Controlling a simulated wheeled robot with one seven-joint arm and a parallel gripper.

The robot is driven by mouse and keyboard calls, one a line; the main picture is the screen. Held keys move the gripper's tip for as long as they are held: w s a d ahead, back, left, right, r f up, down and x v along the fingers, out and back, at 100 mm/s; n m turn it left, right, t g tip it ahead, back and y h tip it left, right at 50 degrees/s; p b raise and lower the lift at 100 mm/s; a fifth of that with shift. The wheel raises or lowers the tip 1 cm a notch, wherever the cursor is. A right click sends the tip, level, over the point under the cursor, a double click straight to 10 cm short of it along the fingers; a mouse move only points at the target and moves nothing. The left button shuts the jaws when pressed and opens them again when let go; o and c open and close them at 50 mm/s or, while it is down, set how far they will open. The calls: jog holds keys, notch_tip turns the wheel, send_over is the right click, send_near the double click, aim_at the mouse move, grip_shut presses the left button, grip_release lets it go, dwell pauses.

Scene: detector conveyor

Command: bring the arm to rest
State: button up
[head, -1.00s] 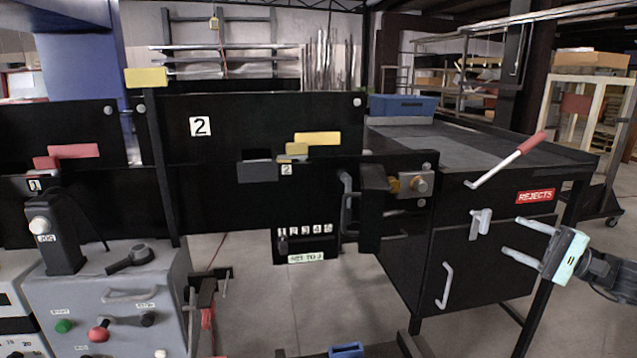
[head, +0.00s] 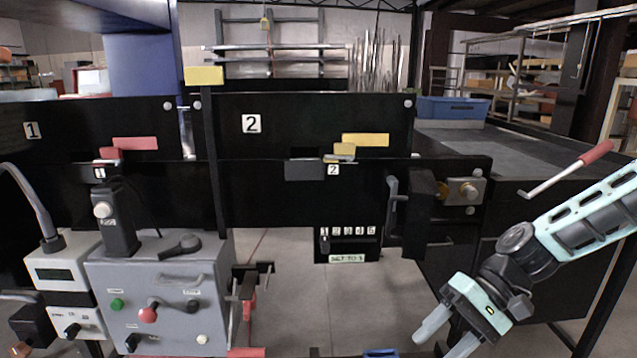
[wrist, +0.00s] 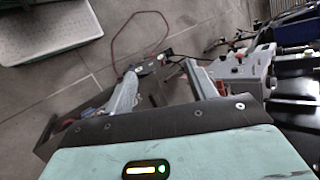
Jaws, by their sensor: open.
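My gripper (head: 446,342) is at the lower right of the head view, on the pale teal arm that reaches in from the right edge. Its two light fingers point down and to the left, spread apart with nothing between them. In the wrist view the fingers of my gripper (wrist: 160,88) also stand apart, over the floor and some dark equipment. My gripper touches nothing that I can see.
A grey control box (head: 165,290) with knobs stands at the lower left. Black panels (head: 310,125) run across the middle. The rejects bench (head: 470,150) with a red-handled lever (head: 568,168) lies behind my arm. Bare floor (head: 300,290) shows in the centre.

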jog(key=s+a+r+n+t+h, duration=0.1)
jog(key=s+a+r+n+h, duration=0.2)
jog(key=s, duration=0.5)
jog(key=s+a+r+n+t+h, duration=0.2)
jog(key=s+r+n+h, duration=0.3)
jog(key=s, duration=0.4)
jog(key=shift+s+a+t+h, duration=0.2)
jog(key=shift+a+t+h, duration=0.1)
jog(key=shift+a+h, duration=0.1)
dwell(0.3)
